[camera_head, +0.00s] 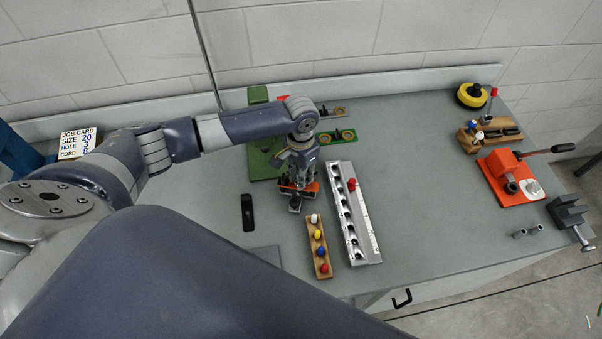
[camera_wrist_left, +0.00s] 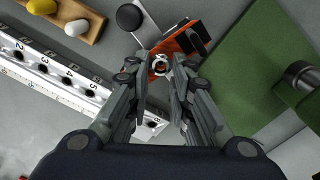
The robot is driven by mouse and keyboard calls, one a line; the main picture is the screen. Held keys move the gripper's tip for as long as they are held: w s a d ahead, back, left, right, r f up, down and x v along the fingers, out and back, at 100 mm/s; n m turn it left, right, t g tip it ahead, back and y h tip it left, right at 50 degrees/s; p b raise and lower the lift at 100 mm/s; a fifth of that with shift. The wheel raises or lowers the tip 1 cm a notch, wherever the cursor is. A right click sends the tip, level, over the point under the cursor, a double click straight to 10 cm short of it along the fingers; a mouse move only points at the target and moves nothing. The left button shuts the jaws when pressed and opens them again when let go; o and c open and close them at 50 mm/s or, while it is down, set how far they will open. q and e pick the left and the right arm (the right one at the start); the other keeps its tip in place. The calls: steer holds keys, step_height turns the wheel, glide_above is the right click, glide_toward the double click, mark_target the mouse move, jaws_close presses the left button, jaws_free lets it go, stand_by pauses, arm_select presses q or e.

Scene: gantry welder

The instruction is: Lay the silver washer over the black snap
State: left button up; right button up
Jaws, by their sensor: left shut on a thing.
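My left gripper (camera_head: 296,205) reaches down over the bench between the green base and the numbered rack. In the left wrist view its fingertips (camera_wrist_left: 160,76) are close together around a small silver ring, which looks like the silver washer (camera_wrist_left: 161,58). Just beneath is an orange tool (camera_wrist_left: 186,39) with black parts, lying on the grey bench. The black snap cannot be made out clearly; something dark shows within the ring. I cannot tell whether the washer touches what lies below. In the head view the gripper hides the washer. My right gripper is not in view.
The white numbered rack (camera_head: 368,235) and a wooden block (camera_head: 310,232) with coloured pegs stand close on the right. The green base (camera_head: 258,161) is behind left. A black holder (camera_head: 247,213) lies left. An orange press (camera_head: 500,184) stands far right.

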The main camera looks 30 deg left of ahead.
arm_select(q)
steer(key=o, duration=0.7)
step_height(320, 180, up, 12)
stand_by(0.4)
